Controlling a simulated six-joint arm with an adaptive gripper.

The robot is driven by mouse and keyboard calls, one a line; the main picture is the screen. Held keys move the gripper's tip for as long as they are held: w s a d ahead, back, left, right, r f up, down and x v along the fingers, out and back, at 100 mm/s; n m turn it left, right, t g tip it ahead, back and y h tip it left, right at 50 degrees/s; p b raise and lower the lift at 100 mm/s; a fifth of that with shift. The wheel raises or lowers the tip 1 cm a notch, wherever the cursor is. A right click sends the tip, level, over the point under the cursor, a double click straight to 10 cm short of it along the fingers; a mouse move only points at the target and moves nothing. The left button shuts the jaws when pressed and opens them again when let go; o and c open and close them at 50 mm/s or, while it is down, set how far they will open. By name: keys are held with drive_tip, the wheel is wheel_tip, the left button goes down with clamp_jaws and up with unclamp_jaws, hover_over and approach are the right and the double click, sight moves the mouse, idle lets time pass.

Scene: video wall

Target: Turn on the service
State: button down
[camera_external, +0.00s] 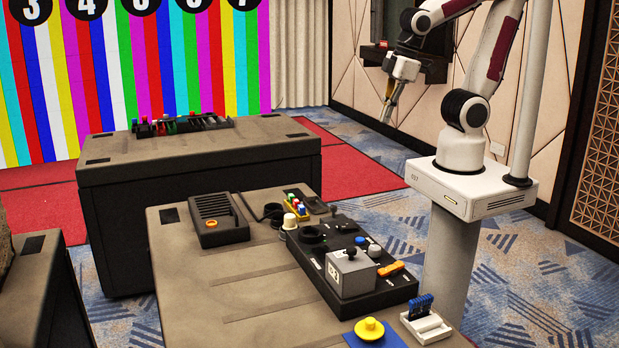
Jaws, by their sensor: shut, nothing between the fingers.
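My gripper (388,113) is shut and empty. It hangs pointing down in the air, behind and above the near grey desk, well away from the controls. A black control panel (325,247) lies on this desk. It carries an orange switch or lever (391,269), a blue button (360,240), a pale knob (374,251) and dark round knobs. A grey box (351,272) with a black knob on top and a label on its front stands on the panel. Which control belongs to the service cannot be told from this view.
The near desk (195,290) also holds a black intercom-like unit (218,218), a cream knob (290,221), a small block of coloured buttons (298,205), a yellow knob on a blue plate (369,329) and a white holder with blue cards (425,325). Another desk (200,152) stands behind.

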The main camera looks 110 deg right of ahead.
drive_tip(key=w+d+f+n+h, duration=0.2)
drive_tip(key=w+d+f+n, duration=0.2)
drive_tip(key=w+d+f, duration=0.45)
drive_tip(key=w+d+f+n+t, duration=0.2)
drive_tip(key=w+d+f+n, duration=0.1)
drive_tip(key=w+f+n, duration=0.3)
drive_tip(key=n+y, duration=1.2)
drive_tip(key=n, duration=0.3)
hover_over(348, 229)
drive_tip(key=s+d, duration=0.2)
drive_tip(key=shift+w+r, duration=0.2)
drive_tip(key=shift+r, duration=0.05)
drive_tip(key=shift+f, duration=0.2)
drive_tip(key=shift+w+f, duration=0.25)
drive_tip(key=shift+f, duration=1.15)
drive_tip(key=shift+w+f, duration=0.2)
drive_tip(key=shift+f, duration=1.2)
drive_tip(key=shift+w+f, duration=0.25)
drive_tip(key=shift+f, duration=1.15)
